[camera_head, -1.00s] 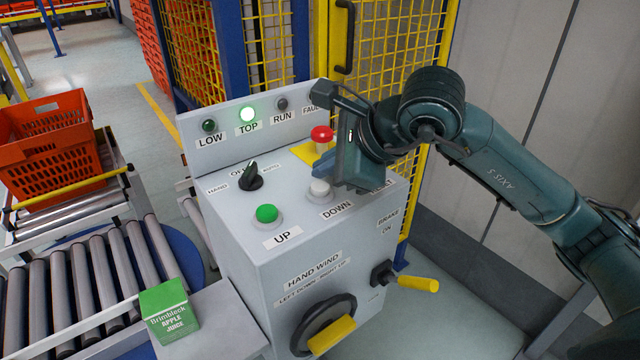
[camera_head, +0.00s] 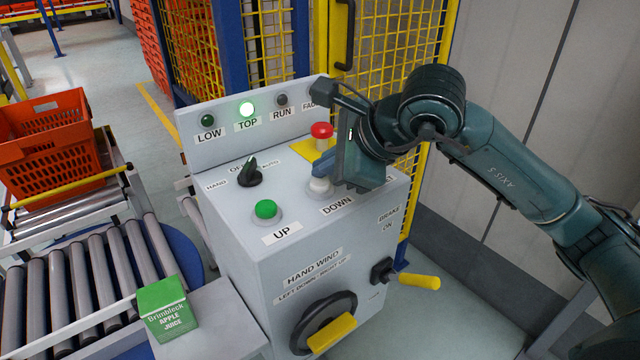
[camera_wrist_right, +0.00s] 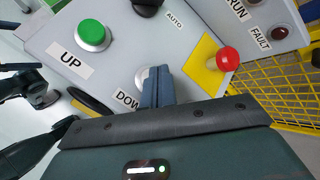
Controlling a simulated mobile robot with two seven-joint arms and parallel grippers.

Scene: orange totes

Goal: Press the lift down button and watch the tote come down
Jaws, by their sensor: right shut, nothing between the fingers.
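The white DOWN button (camera_head: 319,186) sits on the grey control box, right of the green UP button (camera_head: 266,210). My right gripper (camera_head: 323,165) is shut and empty, its blue fingers right at the DOWN button. In the right wrist view the fingers (camera_wrist_right: 158,84) partly cover the button (camera_wrist_right: 142,77); I cannot tell whether they touch it. The TOP lamp (camera_head: 246,109) is lit green; the LOW lamp (camera_head: 208,121) is dark. An orange tote (camera_head: 50,143) stands on a roller conveyor at the left.
A red mushroom button (camera_head: 321,130) on a yellow plate stands close behind the gripper. A black selector knob (camera_head: 249,173) is on the panel. A handwheel (camera_head: 325,324) and a yellow-handled brake lever (camera_head: 415,281) stick out in front. A green juice carton (camera_head: 167,309) stands at the lower left.

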